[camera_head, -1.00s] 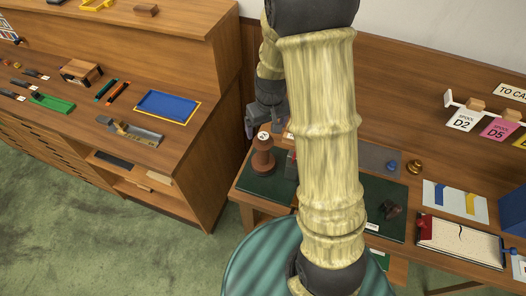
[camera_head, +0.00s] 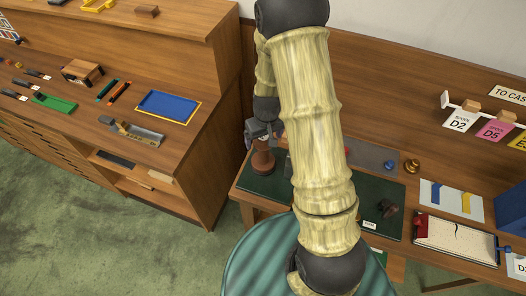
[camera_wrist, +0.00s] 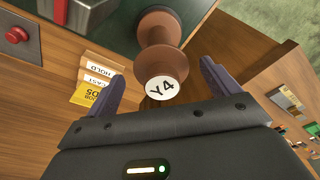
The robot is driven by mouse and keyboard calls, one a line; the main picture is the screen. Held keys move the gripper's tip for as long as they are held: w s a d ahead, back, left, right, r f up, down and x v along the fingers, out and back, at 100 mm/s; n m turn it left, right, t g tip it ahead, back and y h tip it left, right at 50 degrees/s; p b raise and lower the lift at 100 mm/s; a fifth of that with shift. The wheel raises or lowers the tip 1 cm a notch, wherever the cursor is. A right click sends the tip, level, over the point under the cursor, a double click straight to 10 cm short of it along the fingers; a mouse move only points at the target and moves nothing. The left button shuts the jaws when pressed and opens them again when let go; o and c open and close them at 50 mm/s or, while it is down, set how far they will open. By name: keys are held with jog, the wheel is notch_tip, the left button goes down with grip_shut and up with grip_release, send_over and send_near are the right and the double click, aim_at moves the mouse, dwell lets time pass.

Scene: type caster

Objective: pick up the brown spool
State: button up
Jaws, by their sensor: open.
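The brown spool (camera_head: 263,160) stands upright on the dark green mat (camera_head: 252,183) at the left end of the right-hand desk. In the wrist view the spool (camera_wrist: 158,62) shows its round white top label marked Y4. My gripper (camera_head: 264,130) is at the spool's top in the head view, which partly hides that top. In the wrist view my gripper (camera_wrist: 162,82) is open, with one finger to the left and one to the right of the spool's labelled end. I cannot tell whether either finger touches it.
A grey and red box (camera_wrist: 82,14) stands near the spool. Small HOLD and CAST cards (camera_wrist: 100,67) lie beside the left finger. A wooden cabinet (camera_head: 190,130) rises left of the desk. A brass piece (camera_head: 412,166) sits farther right.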

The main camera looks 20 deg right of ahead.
jog(key=shift+w+a+f+p, duration=0.15)
jog(key=shift+f+p, duration=0.15)
jog(key=shift+f, duration=0.55)
jog(key=shift+w+f+p, duration=0.1)
jog(key=shift+f+p, duration=0.15)
jog(key=shift+f, duration=0.6)
jog(key=c, duration=1.4)
notch_tip(320, 180, up, 10)
jog(key=b, duration=0.2)
jog(key=shift+b, duration=0.35)
